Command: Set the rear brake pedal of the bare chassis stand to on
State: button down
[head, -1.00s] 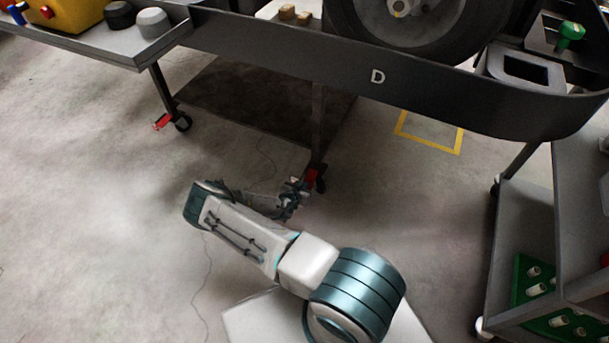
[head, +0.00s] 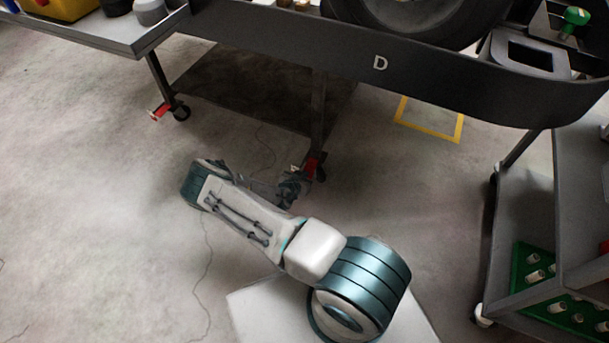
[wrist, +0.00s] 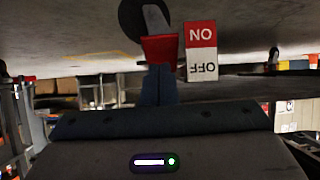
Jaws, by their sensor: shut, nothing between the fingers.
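A red brake pedal (head: 312,165) sits at the caster of the nearer leg of the stand under the long dark panel marked D. My gripper (head: 292,187) is low to the floor just left of this pedal and partly blurred against it. In the wrist view, which looks upside down, the red pedal (wrist: 160,50) is directly beyond the tips of my shut gripper (wrist: 158,75). Tips and pedal overlap in the picture; I cannot tell whether they touch. A label (wrist: 200,50) with a red ON half and a white OFF half is beside the pedal. The pedal's setting is unclear.
Another red pedal (head: 160,110) is at a caster farther left. A grey cart (head: 520,220) with a green tray (head: 550,310) stands at the right. A grey tray table (head: 110,32) is at upper left. The floor at left is clear.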

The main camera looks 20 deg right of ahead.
jog(key=a+f+p+v, duration=0.1)
jog(key=p+v, duration=0.1)
jog(key=v, duration=0.9)
jog(key=shift+f+p, duration=0.3)
jog(key=shift+s, duration=0.2)
